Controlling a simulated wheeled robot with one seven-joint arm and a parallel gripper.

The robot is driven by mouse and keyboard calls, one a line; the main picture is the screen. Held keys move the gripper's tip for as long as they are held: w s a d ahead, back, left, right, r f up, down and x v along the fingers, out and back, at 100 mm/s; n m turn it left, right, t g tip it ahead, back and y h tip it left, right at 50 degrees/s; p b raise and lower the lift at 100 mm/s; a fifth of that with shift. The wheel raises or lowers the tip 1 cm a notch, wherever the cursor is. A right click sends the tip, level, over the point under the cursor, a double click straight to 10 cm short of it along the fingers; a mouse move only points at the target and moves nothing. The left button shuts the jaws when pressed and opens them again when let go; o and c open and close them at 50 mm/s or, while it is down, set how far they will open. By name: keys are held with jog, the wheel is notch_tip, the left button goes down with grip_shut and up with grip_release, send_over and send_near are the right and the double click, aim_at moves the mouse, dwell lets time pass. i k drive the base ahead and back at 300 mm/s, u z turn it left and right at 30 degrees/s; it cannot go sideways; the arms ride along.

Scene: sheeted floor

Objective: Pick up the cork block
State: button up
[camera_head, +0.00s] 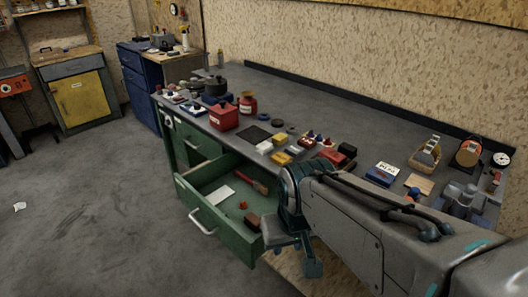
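No block can be told for certain as the cork block at this size. A flat tan piece (419,184) lies on the right part of the workbench and has a cork-like colour. A small reddish-brown block (251,222) lies in the open green drawer (215,213). My gripper (294,257) hangs pointing down at the drawer's right end, in front of the bench. Its fingers look spread, with nothing seen between them. My arm hides part of the bench's front edge and the drawer's right side.
The grey workbench (310,108) carries a red box (223,117), a black pot (216,87), a blue box (381,174) and many small items. The drawer also holds a white sheet (219,196) and a red-handled brush (260,187). The floor at left is mostly clear.

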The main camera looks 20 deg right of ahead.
aim_at(252, 220)
jog(key=z, duration=0.1)
jog(key=k, duration=0.4)
jog(key=u, duration=0.65)
jog(key=i, duration=0.55)
jog(key=z, duration=0.6)
jog(key=i, duration=0.5)
jog(key=z, duration=0.65)
